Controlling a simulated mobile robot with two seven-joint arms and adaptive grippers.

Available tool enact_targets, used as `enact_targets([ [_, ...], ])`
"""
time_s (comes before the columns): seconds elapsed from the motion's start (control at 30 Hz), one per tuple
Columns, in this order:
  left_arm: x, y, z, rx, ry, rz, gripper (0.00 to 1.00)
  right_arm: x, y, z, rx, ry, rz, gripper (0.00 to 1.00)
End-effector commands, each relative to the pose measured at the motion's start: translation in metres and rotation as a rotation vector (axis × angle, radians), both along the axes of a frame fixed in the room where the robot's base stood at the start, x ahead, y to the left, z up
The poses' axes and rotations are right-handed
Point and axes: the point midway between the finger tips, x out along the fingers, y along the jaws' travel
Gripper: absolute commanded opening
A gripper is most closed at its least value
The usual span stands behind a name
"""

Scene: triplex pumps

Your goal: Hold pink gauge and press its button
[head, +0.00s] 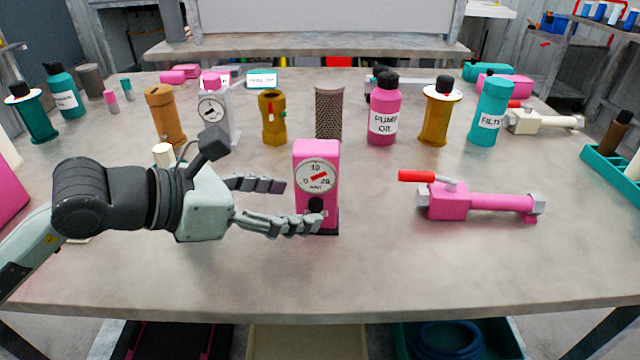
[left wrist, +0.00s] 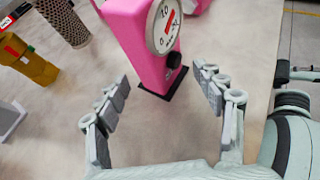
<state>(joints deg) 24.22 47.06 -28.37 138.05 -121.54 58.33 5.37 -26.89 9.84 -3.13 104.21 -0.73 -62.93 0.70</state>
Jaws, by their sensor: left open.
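The pink gauge (head: 317,185) stands upright on the table, with a round white dial and a red needle on its front. Its black button (head: 316,205) sits below the dial. The gauge also shows in the left wrist view (left wrist: 138,38), with the button (left wrist: 174,59) on its right side there. My left gripper (head: 303,205) is open and comes at the gauge from the left. In the left wrist view its fingers (left wrist: 165,85) are spread, with the gauge's base just beyond the gap between them. In the head view one finger reaches across the gauge's lower front. My right gripper is not in view.
A pink valve with a red handle (head: 470,200) lies to the right of the gauge. A mesh cylinder (head: 329,113) stands behind it. The table front is clear.

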Motion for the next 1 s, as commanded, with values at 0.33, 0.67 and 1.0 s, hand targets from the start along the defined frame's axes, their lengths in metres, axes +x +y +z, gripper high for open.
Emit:
enact_targets([
  [0.33,0.019,-0.029,-0.019,-0.003,-0.001,-0.001,0.69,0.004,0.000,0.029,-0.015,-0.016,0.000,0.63],
  [0.67,0.022,-0.033,-0.021,-0.001,0.001,0.000,0.69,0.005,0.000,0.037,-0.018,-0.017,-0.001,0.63],
  [1.0,0.022,-0.032,-0.021,-0.001,0.001,0.000,0.42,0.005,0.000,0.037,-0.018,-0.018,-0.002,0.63],
])
